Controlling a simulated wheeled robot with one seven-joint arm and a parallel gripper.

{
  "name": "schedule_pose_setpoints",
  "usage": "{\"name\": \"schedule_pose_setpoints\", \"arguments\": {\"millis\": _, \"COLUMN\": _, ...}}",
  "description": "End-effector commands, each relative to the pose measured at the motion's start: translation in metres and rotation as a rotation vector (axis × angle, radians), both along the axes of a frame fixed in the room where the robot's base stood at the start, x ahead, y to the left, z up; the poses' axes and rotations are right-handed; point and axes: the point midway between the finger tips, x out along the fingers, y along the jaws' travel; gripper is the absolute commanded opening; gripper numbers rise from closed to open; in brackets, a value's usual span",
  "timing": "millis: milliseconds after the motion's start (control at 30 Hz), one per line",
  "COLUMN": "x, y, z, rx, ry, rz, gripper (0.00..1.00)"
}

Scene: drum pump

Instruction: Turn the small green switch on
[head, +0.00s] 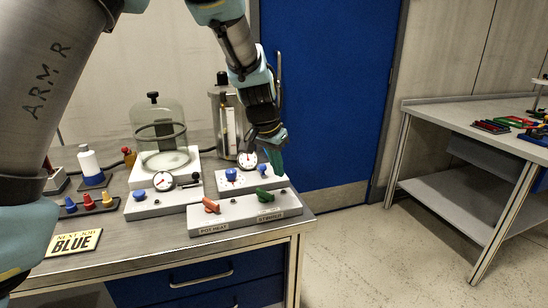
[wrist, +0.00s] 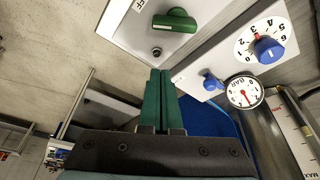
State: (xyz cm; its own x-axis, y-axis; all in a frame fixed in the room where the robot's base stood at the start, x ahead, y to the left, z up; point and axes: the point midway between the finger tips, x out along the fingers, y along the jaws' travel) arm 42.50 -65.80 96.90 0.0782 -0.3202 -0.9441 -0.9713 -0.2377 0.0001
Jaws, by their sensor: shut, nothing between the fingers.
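The small green switch (head: 264,195) sits on the right half of a white panel box (head: 240,209) at the bench's front edge, above a label that seems to read STIRRER. In the wrist view the green switch (wrist: 175,21) is at the top, with a small round fitting below it. My gripper (head: 274,158) is above and behind the switch in the head view, apart from it. In the wrist view my gripper (wrist: 159,74) has its two green fingers pressed together and empty, pointing toward the panel edge.
An orange switch (head: 210,205) shares the panel. Behind it stand a blue dial knob (head: 231,174), a pressure gauge (head: 247,160) and a glass bell jar (head: 158,128). A yellow BLUE sign (head: 74,242) lies at left.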

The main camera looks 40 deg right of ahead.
Motion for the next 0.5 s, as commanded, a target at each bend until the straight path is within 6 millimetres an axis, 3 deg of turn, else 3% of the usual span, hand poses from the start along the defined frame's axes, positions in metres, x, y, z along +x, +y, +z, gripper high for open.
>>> {"name": "schedule_pose_setpoints", "arguments": {"millis": 233, "x": 0.004, "y": -0.016, "z": -0.047, "rx": 0.003, "ry": 0.001, "rz": 0.0, "gripper": 0.0}}
{"name": "schedule_pose_setpoints", "arguments": {"millis": 500, "x": -0.005, "y": 0.019, "z": -0.044, "rx": 0.0, "ry": 0.0, "rz": 0.001, "gripper": 0.0}}
